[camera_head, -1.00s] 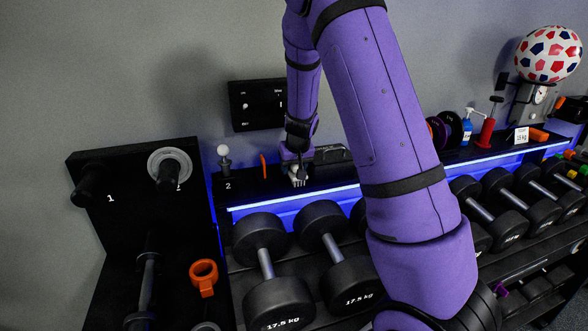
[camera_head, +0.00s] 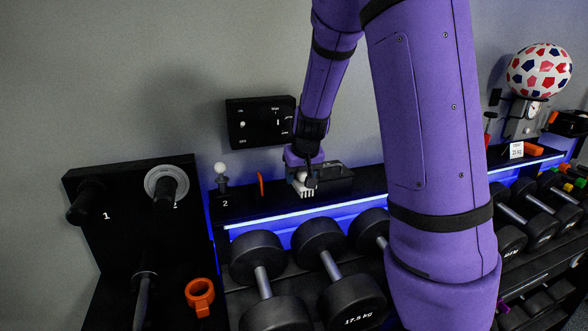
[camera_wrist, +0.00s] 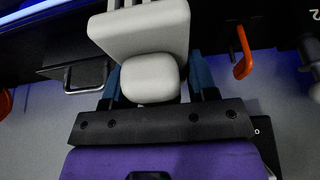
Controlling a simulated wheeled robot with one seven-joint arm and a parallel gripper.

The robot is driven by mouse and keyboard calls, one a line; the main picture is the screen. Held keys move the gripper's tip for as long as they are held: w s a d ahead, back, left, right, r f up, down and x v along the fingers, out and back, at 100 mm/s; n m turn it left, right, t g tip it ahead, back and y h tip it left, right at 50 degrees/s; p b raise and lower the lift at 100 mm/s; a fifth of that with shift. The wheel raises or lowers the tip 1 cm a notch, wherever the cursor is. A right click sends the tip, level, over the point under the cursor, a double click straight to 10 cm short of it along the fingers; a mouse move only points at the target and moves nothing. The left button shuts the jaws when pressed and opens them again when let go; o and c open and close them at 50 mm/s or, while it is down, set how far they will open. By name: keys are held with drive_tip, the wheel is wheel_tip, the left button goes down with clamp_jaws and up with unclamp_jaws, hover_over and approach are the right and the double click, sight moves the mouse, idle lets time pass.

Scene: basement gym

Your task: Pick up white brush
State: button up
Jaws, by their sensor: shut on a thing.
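The white brush (camera_wrist: 147,35) fills the upper middle of the wrist view, with a flat block and a rounded part toward my gripper. My gripper (camera_wrist: 152,78) is shut on this rounded part, with a blue finger on each side. In the head view, my gripper (camera_head: 305,172) points down at the back shelf, and the white brush (camera_head: 304,188) shows small beneath it. Whether the brush touches the shelf cannot be told.
A black box with a handle (camera_head: 335,181) stands close right of the brush. An orange hook (camera_head: 260,184) and a white-knobbed item (camera_head: 221,172) stand left. A black wall panel (camera_head: 260,121) is behind. Dumbbells (camera_head: 326,265) fill the rack in front.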

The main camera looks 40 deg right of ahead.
drive_tip(key=s+a, duration=0.3)
drive_tip(key=s, duration=0.8)
drive_tip(key=shift+s+a, duration=0.2)
drive_tip(key=shift+s, duration=0.05)
